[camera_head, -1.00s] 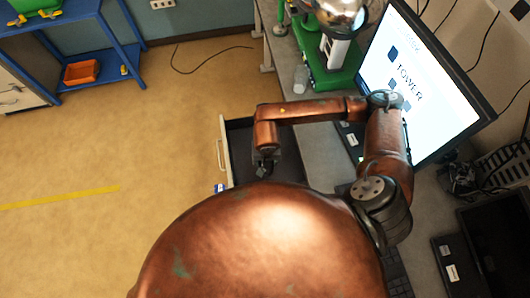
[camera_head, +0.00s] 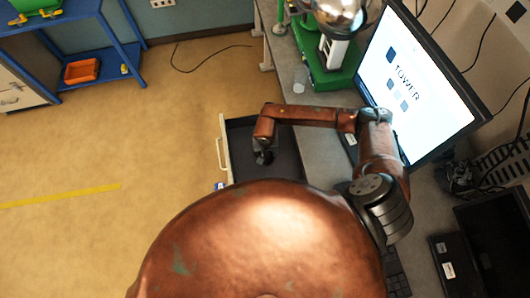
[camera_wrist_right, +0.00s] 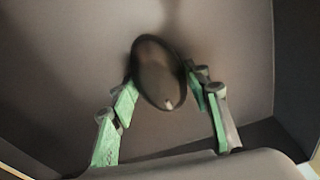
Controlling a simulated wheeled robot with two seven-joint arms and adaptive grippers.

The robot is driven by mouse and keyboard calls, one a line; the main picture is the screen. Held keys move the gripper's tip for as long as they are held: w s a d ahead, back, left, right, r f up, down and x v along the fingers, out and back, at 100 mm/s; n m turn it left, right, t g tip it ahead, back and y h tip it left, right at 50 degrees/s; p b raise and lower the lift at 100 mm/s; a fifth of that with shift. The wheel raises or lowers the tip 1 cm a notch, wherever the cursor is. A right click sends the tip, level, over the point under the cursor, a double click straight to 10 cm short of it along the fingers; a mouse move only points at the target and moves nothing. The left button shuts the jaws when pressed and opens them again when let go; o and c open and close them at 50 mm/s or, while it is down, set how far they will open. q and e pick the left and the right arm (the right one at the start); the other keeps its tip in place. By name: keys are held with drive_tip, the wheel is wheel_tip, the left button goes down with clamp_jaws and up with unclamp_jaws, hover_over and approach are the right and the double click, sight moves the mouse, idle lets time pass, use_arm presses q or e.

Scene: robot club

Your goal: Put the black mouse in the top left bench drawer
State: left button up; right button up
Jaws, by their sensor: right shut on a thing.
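The black mouse (camera_wrist_right: 157,68) is dark, oval and glossy. In the right wrist view it sits between the two green-padded fingers of my right gripper (camera_wrist_right: 163,92), which is shut on it. In the head view my right gripper (camera_head: 263,158) is over the inside of the open bench drawer (camera_head: 286,152); the mouse cannot be made out there. The drawer's dark inner floor and walls fill the right wrist view (camera_wrist_right: 62,78). Whether the mouse touches the floor is hard to tell. My left gripper is not in view.
The drawer juts out left of the grey bench (camera_head: 325,150). A monitor (camera_head: 425,85), a green-based device (camera_head: 328,70) and a keyboard (camera_head: 397,278) are on the bench. A blue shelf (camera_head: 115,60) with an orange bin (camera_head: 82,70) stands far left. The floor between is clear.

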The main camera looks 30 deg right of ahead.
sight(265, 156)
drive_tip(key=o, duration=0.7)
drive_tip(key=shift+f, duration=0.15)
drive_tip(key=o, duration=0.5)
drive_tip(key=shift+r, duration=0.45)
drive_tip(key=r, duration=0.3)
drive_tip(key=s+r, duration=0.1)
drive_tip(key=r, duration=0.3)
drive_tip(key=r+b, duration=0.1)
drive_tip(key=r, duration=0.3)
drive_tip(key=shift+s+a+r, duration=0.15)
drive_tip(key=shift+a+r, duration=0.05)
drive_tip(key=shift+a, duration=0.1)
